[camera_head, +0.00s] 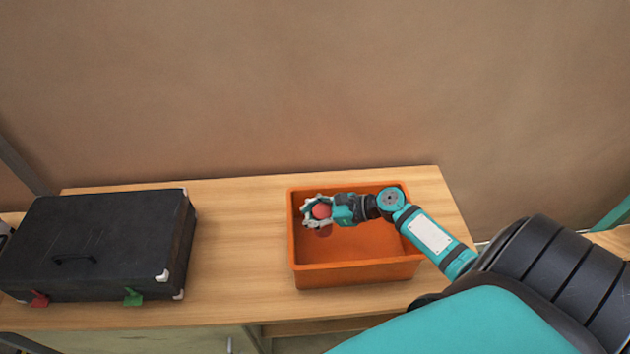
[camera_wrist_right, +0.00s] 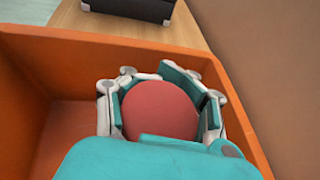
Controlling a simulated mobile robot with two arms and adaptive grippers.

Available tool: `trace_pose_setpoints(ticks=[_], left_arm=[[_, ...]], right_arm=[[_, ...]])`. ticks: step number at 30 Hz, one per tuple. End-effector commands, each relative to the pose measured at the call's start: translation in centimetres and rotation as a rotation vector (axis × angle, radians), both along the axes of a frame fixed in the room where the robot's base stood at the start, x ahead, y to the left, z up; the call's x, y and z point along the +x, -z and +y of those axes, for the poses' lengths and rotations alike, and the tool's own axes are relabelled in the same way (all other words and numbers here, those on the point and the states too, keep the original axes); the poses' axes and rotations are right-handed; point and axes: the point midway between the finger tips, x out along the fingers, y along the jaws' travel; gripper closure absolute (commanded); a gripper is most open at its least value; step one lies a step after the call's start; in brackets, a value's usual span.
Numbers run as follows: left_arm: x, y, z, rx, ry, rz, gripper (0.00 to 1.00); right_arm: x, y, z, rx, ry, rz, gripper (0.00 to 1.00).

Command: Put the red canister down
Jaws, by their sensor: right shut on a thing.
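The red canister (camera_head: 321,212) is held in my right gripper (camera_head: 318,211), over the left part of the orange bin. In the right wrist view the canister's round red top (camera_wrist_right: 160,110) shows between the fingers of the gripper (camera_wrist_right: 162,100), which are closed around its sides. The orange bin (camera_head: 358,272) stands on the wooden table; its wall also shows in the right wrist view (camera_wrist_right: 45,75). The canister's lower part is mostly hidden, and I cannot tell whether it touches the bin floor. My left gripper is not in view.
A black case (camera_head: 110,235) with red and green clasps lies on the left of the wooden table (camera_head: 240,250). Bare table lies between the case and the bin. A brown wall (camera_head: 300,90) rises behind the table.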

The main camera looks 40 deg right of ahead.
Motion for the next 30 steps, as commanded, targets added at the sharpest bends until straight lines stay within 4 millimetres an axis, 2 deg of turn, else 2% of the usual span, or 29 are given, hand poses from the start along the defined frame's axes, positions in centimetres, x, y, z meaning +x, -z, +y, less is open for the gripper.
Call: trace_pose_setpoints(ticks=[12, 24, 25, 30], left_arm=[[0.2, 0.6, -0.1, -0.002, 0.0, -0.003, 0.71], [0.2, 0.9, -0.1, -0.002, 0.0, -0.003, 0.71], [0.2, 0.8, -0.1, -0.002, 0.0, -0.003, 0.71], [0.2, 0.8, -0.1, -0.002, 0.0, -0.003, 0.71]], right_arm=[[0.1, 4.6, 0.0, 0.0, 0.001, -0.001, 1.0], [0.1, 5.1, -0.1, -0.001, 0.0, -0.002, 1.0], [0.1, 5.0, -0.1, -0.002, 0.0, -0.002, 0.85], [0.1, 5.0, -0.1, -0.002, 0.0, -0.002, 0.63]])
